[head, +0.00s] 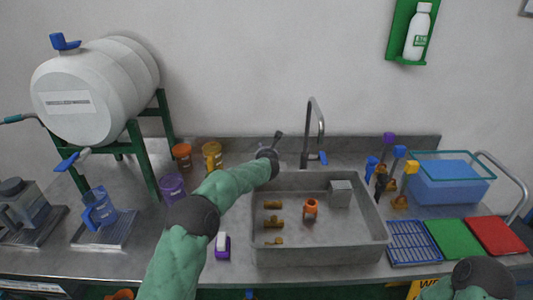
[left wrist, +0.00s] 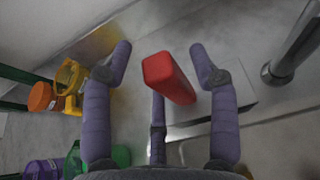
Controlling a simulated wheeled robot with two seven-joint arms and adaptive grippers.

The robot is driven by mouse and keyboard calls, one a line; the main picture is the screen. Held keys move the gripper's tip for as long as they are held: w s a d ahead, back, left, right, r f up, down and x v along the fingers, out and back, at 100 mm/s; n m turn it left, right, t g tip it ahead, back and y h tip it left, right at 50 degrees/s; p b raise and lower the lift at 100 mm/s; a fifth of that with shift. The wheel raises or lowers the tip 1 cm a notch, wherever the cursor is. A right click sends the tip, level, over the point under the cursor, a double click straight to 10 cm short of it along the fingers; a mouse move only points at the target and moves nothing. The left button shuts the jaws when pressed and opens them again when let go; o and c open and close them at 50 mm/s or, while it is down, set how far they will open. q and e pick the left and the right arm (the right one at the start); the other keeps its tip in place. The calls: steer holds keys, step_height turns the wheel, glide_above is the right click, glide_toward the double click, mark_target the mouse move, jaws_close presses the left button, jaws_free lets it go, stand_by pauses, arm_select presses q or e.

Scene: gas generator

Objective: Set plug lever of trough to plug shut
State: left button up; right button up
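The grey metal trough (head: 262,243) is set into the counter, seen in the head view. My left gripper (head: 272,146) is at its back left corner, left of the tall faucet. In the left wrist view a red lever (left wrist: 168,78), which appears to be the plug lever, points up between the spread fingers of my left gripper (left wrist: 161,55). The fingers are open, with visible gaps to the lever on both sides. The lever is hidden behind my gripper in the head view. Only part of my right arm shows at the bottom right; its gripper is out of view.
The faucet (head: 316,120) stands close right of my left gripper. Orange (head: 181,155) and yellow (head: 212,155) cups and a purple one (head: 172,186) stand to its left. Brass fittings (head: 273,222), an orange part (head: 310,208) and a grey block (head: 340,193) lie in the trough.

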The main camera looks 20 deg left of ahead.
arm_select(q)
steer(key=shift+s+r, duration=0.1)
steer(key=shift+r, duration=0.05)
steer(key=shift+s+d+r, duration=0.2)
steer(key=shift+s+r, duration=0.1)
steer(key=shift+s, duration=0.2)
steer(key=v, duration=1)
steer(key=shift+s, duration=0.35)
steer(key=shift+f, duration=0.15)
